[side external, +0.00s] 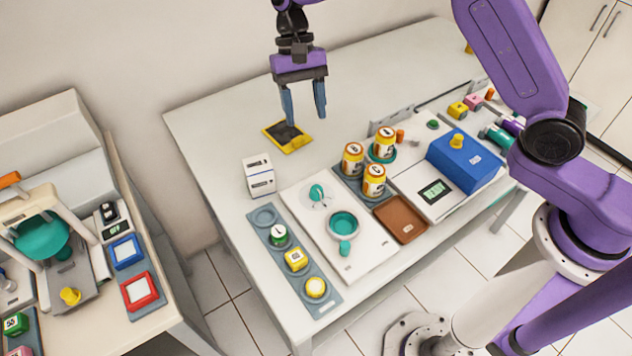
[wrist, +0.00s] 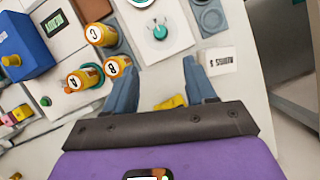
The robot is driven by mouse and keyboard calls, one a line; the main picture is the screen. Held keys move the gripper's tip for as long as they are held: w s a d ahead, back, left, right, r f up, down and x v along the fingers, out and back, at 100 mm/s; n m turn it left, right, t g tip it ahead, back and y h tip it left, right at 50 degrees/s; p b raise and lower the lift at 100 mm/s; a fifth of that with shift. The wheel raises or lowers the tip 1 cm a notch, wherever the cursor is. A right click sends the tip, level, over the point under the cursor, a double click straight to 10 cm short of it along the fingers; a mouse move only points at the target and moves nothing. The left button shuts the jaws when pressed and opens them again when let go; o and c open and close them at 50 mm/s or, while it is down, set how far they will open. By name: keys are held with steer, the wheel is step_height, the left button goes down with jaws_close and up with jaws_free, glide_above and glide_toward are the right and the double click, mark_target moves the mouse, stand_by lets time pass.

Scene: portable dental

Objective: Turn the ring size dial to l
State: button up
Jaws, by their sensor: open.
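A teal dial knob (side external: 317,193) stands on a white panel (side external: 300,205) on the table, with small marks around it too small to read. It also shows in the wrist view (wrist: 160,31), near the top centre, with a white disc under it. I take this knob for the ring size dial; which mark it points to I cannot tell. My gripper (side external: 305,118) is open and empty, pointing down above the back of the table, well apart from the knob. In the wrist view the open fingers (wrist: 159,62) have the knob beyond their tips.
A teal ring-shaped part (side external: 342,225) is beside the knob. Several orange jars (side external: 353,157) stand to its right, a white box (side external: 258,176) to its left. A yellow-edged dark pad (side external: 287,137) lies below my gripper. A blue box (side external: 464,160) stands farther right.

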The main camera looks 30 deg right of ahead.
mark_target(317, 188)
steer(key=x, duration=1.7)
jaws_close()
steer(key=n+h, duration=0.1)
steer(key=n, duration=0.3)
steer(key=shift+a+h, duration=0.1)
steer(key=shift+h, duration=0.2)
steer(key=shift+n+h, duration=0.8)
steer(key=shift+n, duration=1.3)
steer(key=shift+r, duration=0.1)
